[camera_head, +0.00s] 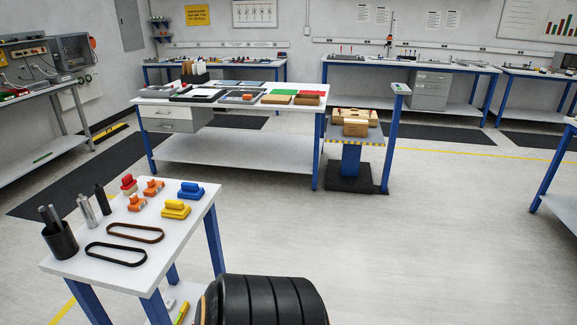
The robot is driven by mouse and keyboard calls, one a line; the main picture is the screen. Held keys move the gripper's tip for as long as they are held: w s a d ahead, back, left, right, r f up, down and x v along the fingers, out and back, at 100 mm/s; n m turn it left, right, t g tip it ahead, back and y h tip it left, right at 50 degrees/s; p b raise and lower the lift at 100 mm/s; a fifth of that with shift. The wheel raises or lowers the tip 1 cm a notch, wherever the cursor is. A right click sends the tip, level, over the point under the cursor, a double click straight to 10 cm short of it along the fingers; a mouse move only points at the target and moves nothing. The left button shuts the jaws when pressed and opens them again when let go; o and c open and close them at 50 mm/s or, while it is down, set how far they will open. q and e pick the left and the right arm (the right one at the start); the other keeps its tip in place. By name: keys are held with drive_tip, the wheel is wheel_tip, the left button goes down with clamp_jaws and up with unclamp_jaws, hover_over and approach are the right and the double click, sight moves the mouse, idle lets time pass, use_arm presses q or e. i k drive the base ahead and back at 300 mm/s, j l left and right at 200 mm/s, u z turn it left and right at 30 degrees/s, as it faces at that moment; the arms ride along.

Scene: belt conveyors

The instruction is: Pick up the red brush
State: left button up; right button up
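The red brush (128,183) appears to be the small red-topped piece with a pale lower part. It stands near the back-left edge of the small white table (199,228) at the front left. It is small in the picture, so its bristles cannot be made out. Two orange pieces (153,187) are close to its right and front. Nothing covers the red piece. Neither of my grippers is in view.
The table also holds blue (191,192) and yellow (176,209) blocks, black (103,199) and silver (88,212) cylinders, a black cup (61,239) and two belt loops (135,233). A black ribbed shape, unclear what, is beside the table. Floor to the right is clear.

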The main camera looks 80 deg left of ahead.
sight(129, 185)
drive_tip(key=u, duration=3.65)
drive_tip(key=z, duration=3.9)
drive_tip(key=u, duration=3.9)
